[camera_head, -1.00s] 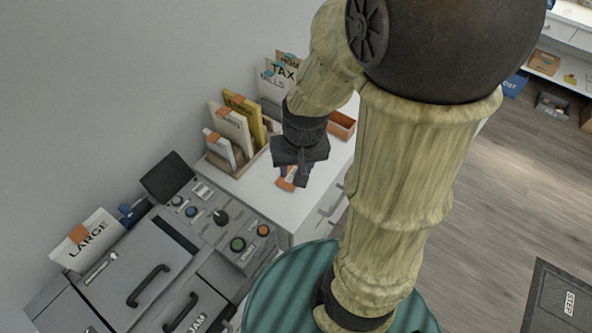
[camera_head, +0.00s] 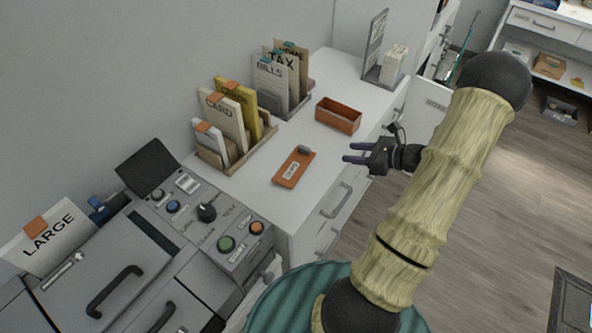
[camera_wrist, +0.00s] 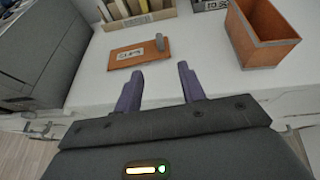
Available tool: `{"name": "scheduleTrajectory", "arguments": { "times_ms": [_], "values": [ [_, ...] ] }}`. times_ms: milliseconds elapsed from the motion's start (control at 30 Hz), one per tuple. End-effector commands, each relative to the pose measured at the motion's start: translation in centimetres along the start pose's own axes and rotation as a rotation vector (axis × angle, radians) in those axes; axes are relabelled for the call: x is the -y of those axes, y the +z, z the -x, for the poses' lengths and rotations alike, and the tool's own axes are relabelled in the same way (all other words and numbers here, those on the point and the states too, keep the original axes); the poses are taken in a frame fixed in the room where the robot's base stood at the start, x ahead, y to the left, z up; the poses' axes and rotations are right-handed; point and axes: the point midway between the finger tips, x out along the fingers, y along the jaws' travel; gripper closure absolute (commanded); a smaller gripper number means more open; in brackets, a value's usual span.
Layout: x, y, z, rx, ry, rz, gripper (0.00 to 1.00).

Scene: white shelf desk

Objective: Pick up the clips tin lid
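The clips tin lid (camera_head: 288,173) is a flat orange rectangle with a white label and a small grey knob at one end. It lies flat on the white desk top. In the wrist view the lid (camera_wrist: 124,58) is just beyond my fingertips, a little left of the middle, its label reading CLIPS. My gripper (camera_head: 347,153) is open and empty, to the right of the lid near the desk's front edge. Its two dark purple fingers (camera_wrist: 158,70) point towards the lid with a clear gap between them. The open orange tin (camera_head: 336,118) stands behind the lid.
Wooden file holders with folders (camera_head: 233,127) stand along the wall behind the lid. A grey machine with knobs (camera_head: 200,215) adjoins the desk on the left. A grey stand with a white box (camera_head: 392,65) is at the far end. The desk top around the lid is clear.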

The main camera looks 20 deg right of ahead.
Motion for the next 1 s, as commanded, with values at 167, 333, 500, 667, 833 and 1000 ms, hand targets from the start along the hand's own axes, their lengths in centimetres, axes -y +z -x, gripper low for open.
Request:
{"name": "scheduleTrajectory", "arguments": {
  "times_ms": [167,333,500,667,833,1000],
  "values": [
    [0.1,0.1,0.0,0.002,-0.002,-0.001,0.60],
    [0.0,0.1,-0.3,0.001,0.000,0.000,0.60],
    [-0.1,0.1,-2.4,0.001,0.004,0.001,0.60],
    [-0.1,0.1,-5.2,0.000,0.005,0.001,0.60],
    [-0.1,0.1,-8.2,0.000,0.004,0.001,0.60],
    [-0.1,0.1,-11.1,-0.001,0.004,0.002,0.60]
  ]
}}
